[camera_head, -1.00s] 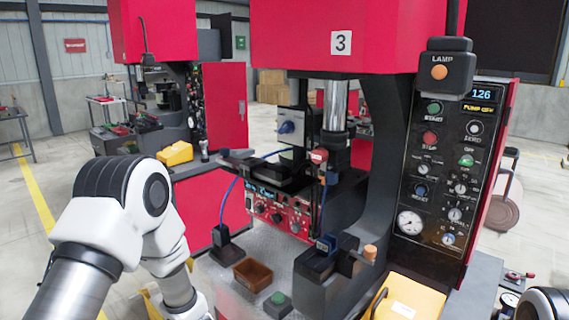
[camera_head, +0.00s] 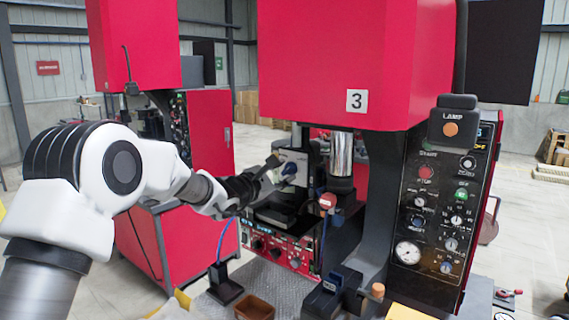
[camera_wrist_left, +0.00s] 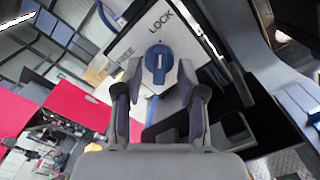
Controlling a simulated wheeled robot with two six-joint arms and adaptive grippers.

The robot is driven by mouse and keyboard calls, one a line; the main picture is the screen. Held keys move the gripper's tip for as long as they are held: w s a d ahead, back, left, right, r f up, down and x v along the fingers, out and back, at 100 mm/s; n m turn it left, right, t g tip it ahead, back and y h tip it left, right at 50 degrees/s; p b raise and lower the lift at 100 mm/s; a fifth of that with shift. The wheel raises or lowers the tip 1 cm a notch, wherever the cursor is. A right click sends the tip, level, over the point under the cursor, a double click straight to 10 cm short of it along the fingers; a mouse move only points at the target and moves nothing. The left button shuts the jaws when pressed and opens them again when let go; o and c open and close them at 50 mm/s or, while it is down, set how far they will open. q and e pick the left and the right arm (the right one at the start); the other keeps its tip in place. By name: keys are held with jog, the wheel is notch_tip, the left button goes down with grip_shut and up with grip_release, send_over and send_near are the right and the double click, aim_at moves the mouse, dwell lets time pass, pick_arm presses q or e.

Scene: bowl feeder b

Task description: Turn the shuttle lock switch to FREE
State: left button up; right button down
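The shuttle lock switch is a blue round knob (camera_wrist_left: 158,64) on a pale plate marked LOCK and FREE in the left wrist view. A pale line shows along its grip; I cannot tell for sure which mark it points at. In the head view the blue knob (camera_head: 289,169) shows on the pale block of the press. My left gripper (camera_head: 268,176) is right at its left side. In the left wrist view my left gripper (camera_wrist_left: 155,82) is open, one finger at each side of the knob, with no clear contact. My right gripper is out of view.
The red press (camera_head: 330,60) overhangs the switch area, with a metal cylinder (camera_head: 341,155) just right of the knob. A brown tray (camera_head: 254,307) sits on the worktop.

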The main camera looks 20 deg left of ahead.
pick_arm(q)
jog(key=shift+w, duration=0.5)
jog(key=shift+s, duration=0.1)
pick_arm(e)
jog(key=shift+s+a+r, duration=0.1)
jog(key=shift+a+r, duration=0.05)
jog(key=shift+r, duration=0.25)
pick_arm(q)
jog(key=shift+d, duration=0.1)
grip_shut()
